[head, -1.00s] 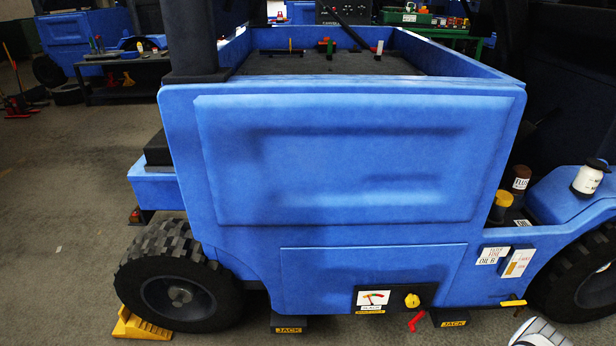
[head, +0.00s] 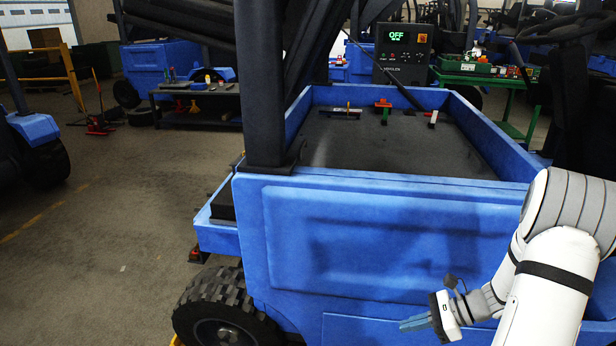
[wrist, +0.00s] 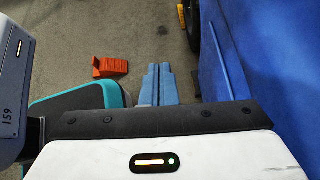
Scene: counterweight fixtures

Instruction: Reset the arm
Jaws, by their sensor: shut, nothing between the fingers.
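My white arm (head: 560,260) is bent, with its elbow high at the right of the head view. My gripper (head: 408,324) points left in front of the blue vehicle's side panel (head: 350,240). Its two blue fingers also show in the wrist view (wrist: 157,85), together and empty, over the grey floor. The blue vehicle side (wrist: 275,60) is to their right there, apart from the fingers.
An orange wedge (wrist: 111,66) lies on the floor left of the fingers. A tyre (head: 225,315) is at the lower left. A control box (head: 403,52) reading OFF stands behind the vehicle's dark top bed (head: 390,150). Open floor (head: 110,240) lies left.

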